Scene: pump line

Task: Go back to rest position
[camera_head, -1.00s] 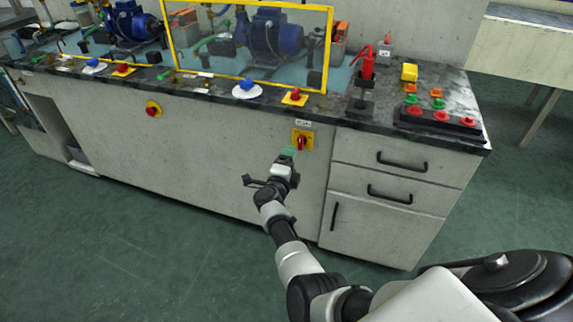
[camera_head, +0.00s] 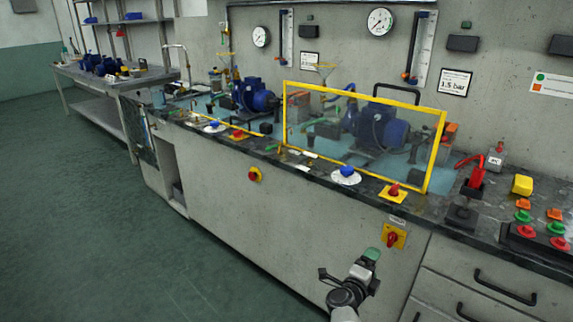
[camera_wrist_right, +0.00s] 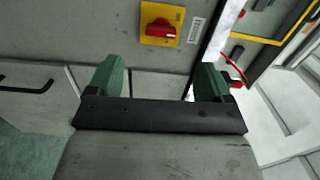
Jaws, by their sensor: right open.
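My right gripper (camera_head: 368,262) is in front of the bench's cabinet face, low in the head view. Its two green fingertips show in the right wrist view (camera_wrist_right: 153,85), wide apart with nothing between them. A red rotary switch on a yellow plate (camera_head: 393,238) is on the cabinet front, just right of and beyond the gripper. The same switch (camera_wrist_right: 160,27) appears ahead of the fingers in the wrist view, apart from them. My left gripper is not in view.
The pump bench (camera_head: 300,235) has a yellow-framed clear guard (camera_head: 365,135) over blue pumps. A button box (camera_head: 535,238) and red lever valve (camera_head: 476,176) stand at the right. Gauges hang on the wall. Green floor (camera_head: 120,230) at the left is free.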

